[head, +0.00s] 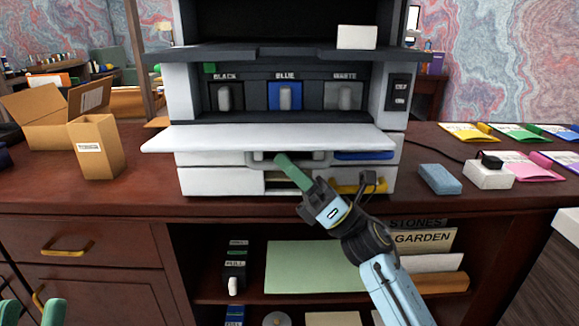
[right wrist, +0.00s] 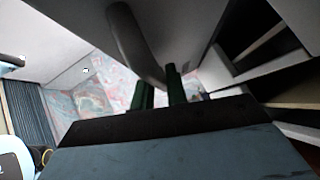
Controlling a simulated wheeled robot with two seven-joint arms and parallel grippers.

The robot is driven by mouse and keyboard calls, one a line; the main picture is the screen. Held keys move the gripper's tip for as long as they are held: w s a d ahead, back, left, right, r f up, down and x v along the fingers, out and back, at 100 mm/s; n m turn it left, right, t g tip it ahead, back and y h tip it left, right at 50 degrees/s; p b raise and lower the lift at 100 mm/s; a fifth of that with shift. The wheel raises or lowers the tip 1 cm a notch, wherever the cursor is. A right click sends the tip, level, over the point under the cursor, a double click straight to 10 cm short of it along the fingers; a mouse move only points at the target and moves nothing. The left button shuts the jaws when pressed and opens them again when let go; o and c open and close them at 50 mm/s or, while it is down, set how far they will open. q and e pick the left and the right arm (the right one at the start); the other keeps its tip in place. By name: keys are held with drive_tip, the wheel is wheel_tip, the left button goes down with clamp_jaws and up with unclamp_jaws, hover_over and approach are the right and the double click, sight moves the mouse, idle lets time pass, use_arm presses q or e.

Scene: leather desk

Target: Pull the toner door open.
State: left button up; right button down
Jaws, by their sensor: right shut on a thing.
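The toner door (head: 270,138) is a white panel on the front of the printer. It lies folded down, close to level, with the bay behind it exposed. My right gripper (head: 281,162) reaches up to the door's underside with its green fingers. In the right wrist view a grey curved handle (right wrist: 132,45) runs to the green fingertips (right wrist: 158,88), and the gripper is shut on it. The exact contact is partly hidden under the door. My left gripper (head: 32,312) shows only its green fingers at the bottom left corner, apart and empty.
The bay holds black (head: 226,97), blue (head: 285,96) and waste (head: 344,96) units. A drawer with a yellow handle (head: 358,187) is below the door. Cardboard boxes (head: 97,147) stand left; a blue block (head: 440,179) and white box (head: 488,174) lie right.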

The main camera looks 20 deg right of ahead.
use_arm(q)
drive_tip(key=shift+s+r, duration=0.1)
drive_tip(key=shift+r, duration=0.05)
use_arm(e)
drive_tip(key=shift+w+d+f, duration=0.1)
drive_tip(key=shift+w+d, duration=0.05)
drive_tip(key=shift+w, duration=0.05)
drive_tip(key=c, duration=1.4)
unclamp_jaws()
drive_tip(key=shift+w, duration=0.1)
drive_tip(key=shift+s+d+f, duration=0.2)
drive_tip(key=shift+s+f, duration=0.15)
drive_tip(key=shift+f, duration=0.1)
use_arm(q)
drive_tip(key=shift+w+d+f+g+p, duration=0.1)
drive_tip(key=shift+w+f+g+p, duration=0.3)
drive_tip(key=shift+w+f+g, duration=0.15)
use_arm(e)
drive_tip(key=v, duration=1.2)
drive_tip(key=shift+d, duration=0.15)
drive_tip(key=shift+s, duration=0.15)
